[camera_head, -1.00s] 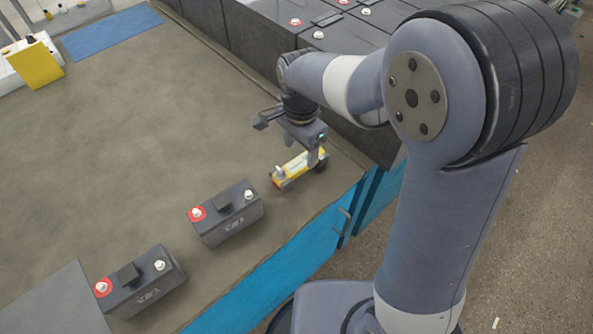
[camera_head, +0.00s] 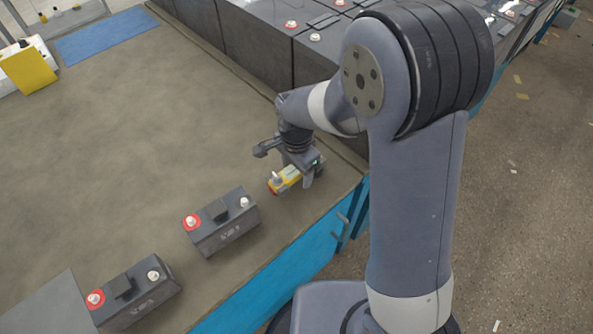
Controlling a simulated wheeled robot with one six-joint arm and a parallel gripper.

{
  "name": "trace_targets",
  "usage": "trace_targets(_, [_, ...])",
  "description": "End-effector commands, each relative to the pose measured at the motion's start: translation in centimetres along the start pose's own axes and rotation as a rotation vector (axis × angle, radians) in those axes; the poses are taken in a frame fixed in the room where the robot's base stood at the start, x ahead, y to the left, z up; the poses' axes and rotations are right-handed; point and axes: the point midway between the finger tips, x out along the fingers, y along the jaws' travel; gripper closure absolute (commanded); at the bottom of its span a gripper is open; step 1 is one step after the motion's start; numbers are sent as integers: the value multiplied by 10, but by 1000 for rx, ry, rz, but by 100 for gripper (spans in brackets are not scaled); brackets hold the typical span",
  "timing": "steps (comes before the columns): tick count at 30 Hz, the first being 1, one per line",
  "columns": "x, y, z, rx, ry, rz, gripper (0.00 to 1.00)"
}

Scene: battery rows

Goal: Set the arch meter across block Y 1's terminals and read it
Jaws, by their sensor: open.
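A yellow arch meter (camera_head: 284,181) with a red end and a pale knob sits on the bench. My gripper (camera_head: 288,170) is open, directly over and beside its right part. The gripper hides much of the meter; whether a finger touches it I cannot tell. Two dark battery blocks stand to the left: a nearer-to-meter block (camera_head: 225,233) and a further-left block (camera_head: 140,301). Each has a red-ringed terminal on the left and a plain pale terminal on the right. Their front labels are too small to read surely, so I cannot tell which is Y 1.
The brown bench top (camera_head: 140,140) is mostly clear, with a blue mat (camera_head: 105,35) and a yellow stand (camera_head: 30,67) at the far left. A row of large dark battery blocks (camera_head: 265,55) borders the back right. The bench's blue side (camera_head: 270,283) faces the floor.

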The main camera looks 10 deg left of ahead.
Motion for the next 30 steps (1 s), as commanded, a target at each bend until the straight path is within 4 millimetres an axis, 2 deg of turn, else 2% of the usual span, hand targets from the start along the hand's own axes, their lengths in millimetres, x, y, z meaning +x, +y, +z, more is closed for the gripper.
trace_targets(22, [5, 0, 0, 0, 0, 0, 38])
trace_targets(30, [5, 0, 0, 0, 0, 0, 60])
